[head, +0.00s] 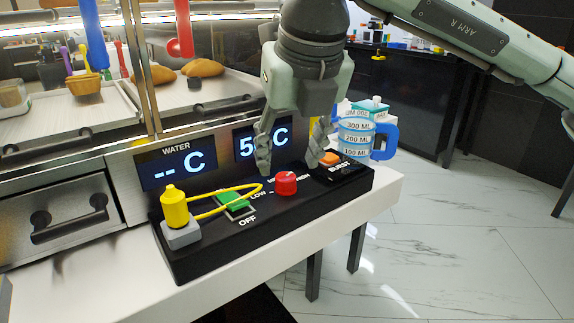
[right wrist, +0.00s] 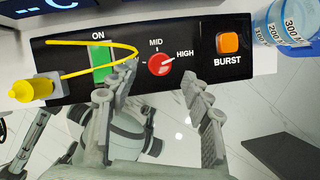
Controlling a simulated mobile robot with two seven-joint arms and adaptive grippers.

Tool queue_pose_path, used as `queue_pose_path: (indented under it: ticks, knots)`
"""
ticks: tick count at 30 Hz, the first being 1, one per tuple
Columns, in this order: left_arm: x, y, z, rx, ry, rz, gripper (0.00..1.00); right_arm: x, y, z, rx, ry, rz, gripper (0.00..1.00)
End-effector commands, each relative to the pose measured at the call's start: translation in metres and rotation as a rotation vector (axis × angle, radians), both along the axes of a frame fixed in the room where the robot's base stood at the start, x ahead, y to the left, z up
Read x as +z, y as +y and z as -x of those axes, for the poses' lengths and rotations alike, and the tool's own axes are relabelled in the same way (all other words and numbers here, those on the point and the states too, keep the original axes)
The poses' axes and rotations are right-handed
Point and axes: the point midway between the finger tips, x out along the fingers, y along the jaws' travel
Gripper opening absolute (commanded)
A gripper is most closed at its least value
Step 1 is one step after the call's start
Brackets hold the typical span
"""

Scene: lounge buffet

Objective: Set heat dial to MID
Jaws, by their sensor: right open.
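The red heat dial (head: 286,183) sits on the black control panel (head: 215,255). It also shows in the right wrist view (right wrist: 161,64), with MID above it and HIGH to its upper right. A pale mark on the dial seems to lean to the upper right, but its exact setting is hard to tell. My right gripper (head: 292,158) is open and empty, pointing down just above and behind the dial. In the right wrist view its fingers (right wrist: 163,82) are spread left and right of the dial, apart from it. LOW is hidden there. My left gripper is not in view.
Left of the dial are a green ON/OFF switch (head: 235,203) and a yellow plug (head: 175,208) with a looped yellow cord. An orange BURST button (head: 330,158) and a blue measuring jug (head: 357,140) are to the right. Displays (head: 176,165) stand behind.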

Motion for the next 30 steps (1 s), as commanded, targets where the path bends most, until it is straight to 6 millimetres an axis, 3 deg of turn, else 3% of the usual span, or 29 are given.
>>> queue_pose_path:
  ticks: [7,18,30]
  knots:
    - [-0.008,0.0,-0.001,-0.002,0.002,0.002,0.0,-0.03,0.003,-0.011,0.001,0.002,0.0,0.49]
    - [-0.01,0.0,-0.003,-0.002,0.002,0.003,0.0,-0.035,0.004,-0.014,0.002,0.001,-0.001,0.48]
    - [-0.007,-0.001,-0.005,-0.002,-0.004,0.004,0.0,-0.035,0.004,-0.014,0.002,0.001,-0.001,0.0]
